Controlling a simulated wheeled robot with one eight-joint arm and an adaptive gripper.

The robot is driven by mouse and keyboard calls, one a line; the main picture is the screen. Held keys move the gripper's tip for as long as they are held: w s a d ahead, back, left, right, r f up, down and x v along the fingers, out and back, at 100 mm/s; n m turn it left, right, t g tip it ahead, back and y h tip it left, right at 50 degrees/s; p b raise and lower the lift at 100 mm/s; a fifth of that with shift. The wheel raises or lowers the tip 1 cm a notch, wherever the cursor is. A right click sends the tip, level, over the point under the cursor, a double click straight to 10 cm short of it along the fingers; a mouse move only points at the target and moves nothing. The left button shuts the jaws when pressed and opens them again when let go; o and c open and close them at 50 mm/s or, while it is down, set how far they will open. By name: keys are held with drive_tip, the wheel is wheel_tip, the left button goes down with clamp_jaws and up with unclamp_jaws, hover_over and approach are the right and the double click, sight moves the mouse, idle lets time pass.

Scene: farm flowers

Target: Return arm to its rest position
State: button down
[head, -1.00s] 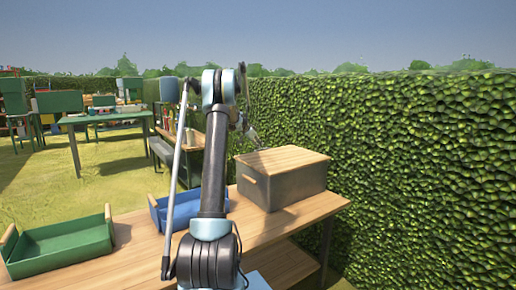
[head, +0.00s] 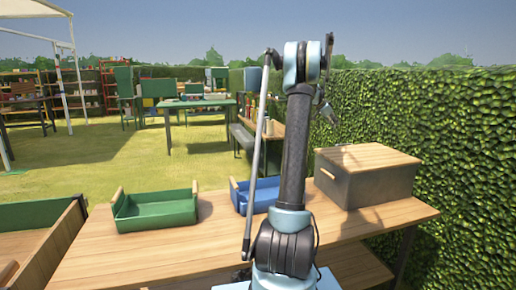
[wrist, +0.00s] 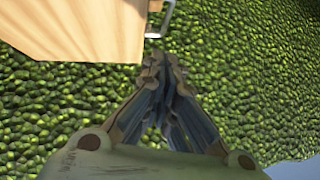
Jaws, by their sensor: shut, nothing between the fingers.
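My arm stands in the middle right of the head view, its lower part in front of the wooden bench (head: 190,235) and its upper link rising almost straight up. My gripper (head: 327,112) hangs from the raised elbow, small and partly hidden by the arm, above the bench and in front of the hedge. In the wrist view my gripper (wrist: 160,60) has its fingertips together, with nothing between them. The hedge (wrist: 60,110) fills most of the background there.
A grey box with a wooden lid (head: 368,157) stands on the bench, right of my arm. A blue tray (head: 240,200) and a green tray (head: 157,212) stand to its left. A wooden-sided container (head: 55,250) is at the lower left. Wood fills the wrist view's upper left.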

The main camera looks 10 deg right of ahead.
drive_tip(key=s+a+f+n+y, duration=0.15)
drive_tip(key=s+a+n, duration=0.25)
drive_tip(key=s+a, duration=1)
drive_tip(key=s+a+n+y, duration=0.4)
drive_tip(key=s+a, duration=0.6)
drive_tip(key=a, duration=0.8)
drive_tip(key=s+a+f+n+y, duration=0.1)
drive_tip(key=s+a+f+n, duration=0.2)
drive_tip(key=s+a+f, duration=0.3)
drive_tip(key=s+a+f+n+y, duration=0.1)
drive_tip(key=s+a+f+n, duration=0.2)
drive_tip(key=s, duration=1)
drive_tip(key=s+a+f+n+y, duration=0.1)
drive_tip(key=s+a+f+n, duration=0.3)
drive_tip(key=s+a+f, duration=0.5)
drive_tip(key=shift+s+a+f, duration=0.4)
drive_tip(key=shift+f, duration=0.3)
